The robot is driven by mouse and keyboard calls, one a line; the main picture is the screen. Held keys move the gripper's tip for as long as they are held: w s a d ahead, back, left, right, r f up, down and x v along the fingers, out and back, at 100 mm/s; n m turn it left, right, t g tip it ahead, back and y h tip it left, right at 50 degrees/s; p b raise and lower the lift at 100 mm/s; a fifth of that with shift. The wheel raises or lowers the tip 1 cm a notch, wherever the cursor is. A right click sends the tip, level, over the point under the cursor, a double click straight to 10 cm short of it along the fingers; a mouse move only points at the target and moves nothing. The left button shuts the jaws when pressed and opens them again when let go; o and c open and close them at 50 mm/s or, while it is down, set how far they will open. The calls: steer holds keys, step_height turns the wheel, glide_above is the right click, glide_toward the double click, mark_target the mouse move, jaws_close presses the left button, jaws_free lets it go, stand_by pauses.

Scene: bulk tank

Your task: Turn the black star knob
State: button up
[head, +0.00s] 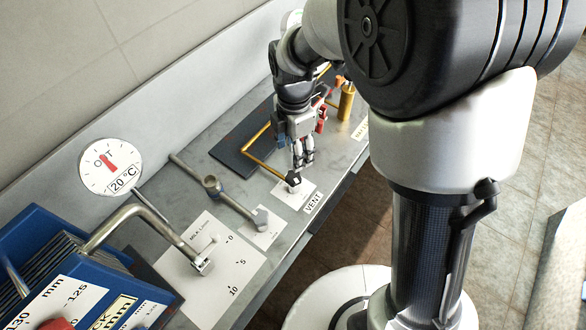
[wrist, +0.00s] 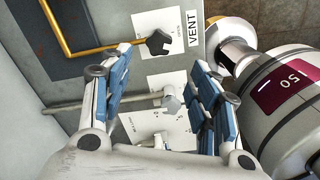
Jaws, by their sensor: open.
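The black star knob (head: 293,180) sits on a white plate beside the VENT label, at the end of a yellow pipe. In the wrist view the black star knob (wrist: 158,43) shows just beyond the fingertips, roughly centred between them. My gripper (head: 303,158) points down above the knob in the head view. In the wrist view my gripper (wrist: 161,62) is open, its blue-padded fingers apart with nothing between them. I cannot tell how close the fingertips are to the knob.
A grey valve handle (head: 261,218) stands on the plate to the left, with a lever and a number scale (head: 226,265) farther left. A blue rack (head: 45,235) holds plates. A yellow cylinder (head: 346,102) and red parts (head: 321,118) stand beyond my gripper.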

mark_target(294, 176)
step_height(294, 176, down, 12)
steer(key=b, duration=0.2)
steer(key=shift+w+r+b, duration=0.1)
steer(key=shift+r+b, duration=0.05)
steer(key=shift+b, duration=0.25)
steer(key=c, duration=1)
steer(key=shift+c, duration=0.2)
